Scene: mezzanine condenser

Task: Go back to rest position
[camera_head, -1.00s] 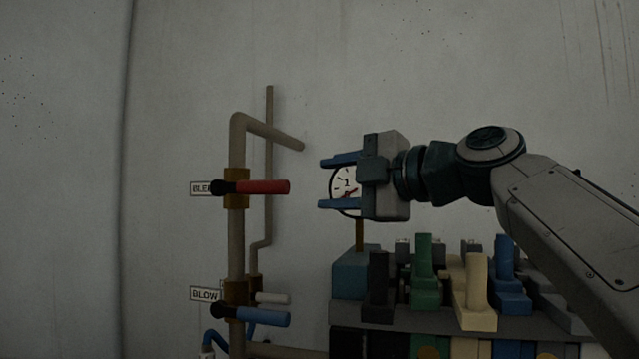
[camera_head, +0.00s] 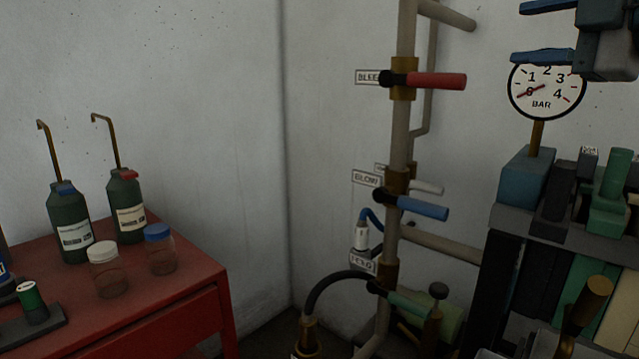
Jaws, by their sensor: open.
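My gripper (camera_head: 548,32) is at the top right of the head view, partly cut off by the picture's edge. Its two blue fingers point left and stand apart, with nothing between them. It is in front of and just above the round pressure gauge (camera_head: 546,92), covering part of its upper right. The red-handled valve lever (camera_head: 437,81) is to the left of the fingers, apart from them. The rest of my arm is out of view.
The pipe stand (camera_head: 403,130) also carries a blue lever (camera_head: 422,208). A blue block (camera_head: 524,178) holds the gauge beside several coloured clamps. A red cabinet (camera_head: 190,300) at left bears two dark bottles (camera_head: 70,225) and two jars (camera_head: 160,250).

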